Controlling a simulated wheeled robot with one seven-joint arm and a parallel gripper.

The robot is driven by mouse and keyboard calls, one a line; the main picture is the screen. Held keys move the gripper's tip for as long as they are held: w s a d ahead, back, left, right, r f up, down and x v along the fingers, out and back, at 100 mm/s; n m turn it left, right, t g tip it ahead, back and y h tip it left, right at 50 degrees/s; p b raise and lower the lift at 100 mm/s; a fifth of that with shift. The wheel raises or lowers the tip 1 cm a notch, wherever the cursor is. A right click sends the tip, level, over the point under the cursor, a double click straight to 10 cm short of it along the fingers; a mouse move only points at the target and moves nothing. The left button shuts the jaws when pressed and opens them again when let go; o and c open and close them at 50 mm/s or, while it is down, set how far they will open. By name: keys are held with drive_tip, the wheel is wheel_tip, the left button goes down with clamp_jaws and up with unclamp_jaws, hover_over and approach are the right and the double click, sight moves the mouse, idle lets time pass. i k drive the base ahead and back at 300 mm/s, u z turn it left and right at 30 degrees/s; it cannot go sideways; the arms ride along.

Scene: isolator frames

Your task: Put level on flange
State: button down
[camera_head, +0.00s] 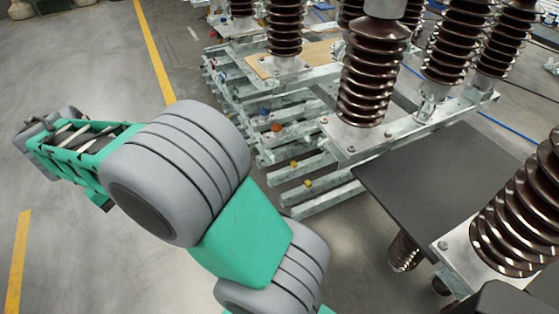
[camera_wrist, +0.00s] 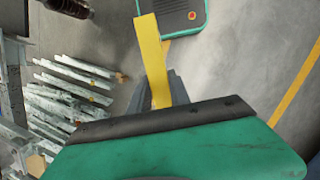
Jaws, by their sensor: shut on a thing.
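A yellow bar, the level (camera_wrist: 151,55), shows in the wrist view. It stands out past the dark edge of my gripper's green body. My gripper (camera_wrist: 166,90) is shut on it; the grey fingers are partly hidden behind the bar and the body. The level cannot be made out in the head view, where my arm reaches to the left. Brown ribbed insulators stand on square metal flange plates. One flange (camera_head: 350,140) is at the centre right and another (camera_head: 279,67) is further back. A nearer flange (camera_head: 458,244) is at the lower right. The level is apart from them.
Stacked galvanized beams (camera_head: 310,187) lie beside the insulators and show in the wrist view (camera_wrist: 65,95). A dark flat panel (camera_head: 440,175) lies between the insulators at right. The grey floor with yellow lines (camera_head: 153,50) is clear at left.

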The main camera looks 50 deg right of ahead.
sight(222, 30)
drive_tip(key=z, duration=1.7)
